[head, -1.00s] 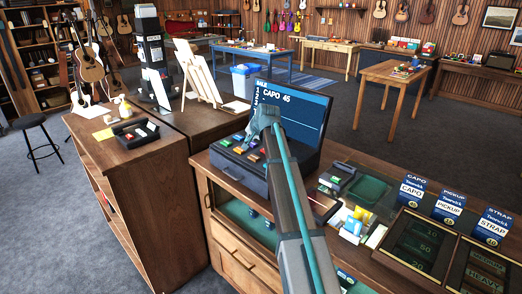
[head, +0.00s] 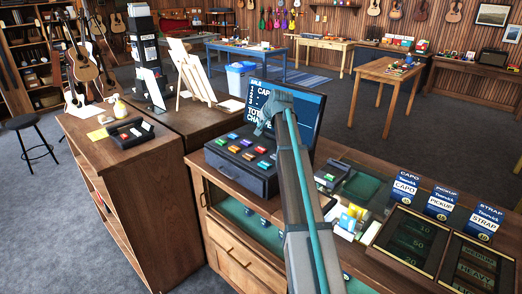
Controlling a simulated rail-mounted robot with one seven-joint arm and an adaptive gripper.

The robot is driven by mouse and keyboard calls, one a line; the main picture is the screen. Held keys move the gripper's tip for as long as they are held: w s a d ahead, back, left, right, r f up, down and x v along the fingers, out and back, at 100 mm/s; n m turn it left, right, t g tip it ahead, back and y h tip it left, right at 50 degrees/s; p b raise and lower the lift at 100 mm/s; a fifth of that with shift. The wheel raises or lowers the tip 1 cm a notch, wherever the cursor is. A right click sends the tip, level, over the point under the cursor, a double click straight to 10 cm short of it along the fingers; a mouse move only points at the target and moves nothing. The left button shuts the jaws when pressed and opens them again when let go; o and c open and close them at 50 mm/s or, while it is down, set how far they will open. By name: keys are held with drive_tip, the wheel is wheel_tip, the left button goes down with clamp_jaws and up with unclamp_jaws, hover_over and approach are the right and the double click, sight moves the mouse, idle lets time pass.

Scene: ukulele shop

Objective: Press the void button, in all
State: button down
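The cash register (head: 235,172) stands on the wooden counter, a dark box with several coloured buttons (head: 247,149) on its sloped top. The button labels are too small to read, so I cannot tell which one is void. Its blue screen (head: 311,105) is lit behind the buttons and shows "SALE" and lines beginning "CAP", "TOT" and "CHA"; my arm hides the rest. My gripper (head: 266,124) is in front of the screen, above the far right part of the buttons, and appears apart from them. Its fingers are too small and overlapped to tell open from shut.
Capo, pickup and strap boxes (head: 441,205) stand at the right of the counter, behind dark framed trays (head: 402,238). Small cards and packets (head: 352,218) lie right of my arm. A black tray (head: 131,133) sits on the left cabinet.

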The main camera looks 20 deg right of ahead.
sight(262, 149)
drive_tip(key=shift+f+b, duration=1.8)
drive_tip(key=shift+f, duration=2.45)
drive_tip(key=shift+f, duration=0.1)
drive_tip(key=shift+f, duration=0.3)
drive_tip(key=shift+f+b, duration=0.4)
drive_tip(key=shift+f, duration=0.1)
drive_tip(key=shift+r, duration=0.15)
drive_tip(key=shift+r+p, duration=0.45)
drive_tip(key=shift+r, duration=0.3)
drive_tip(key=shift+r+p, duration=1.15)
drive_tip(key=shift+r, duration=1.35)
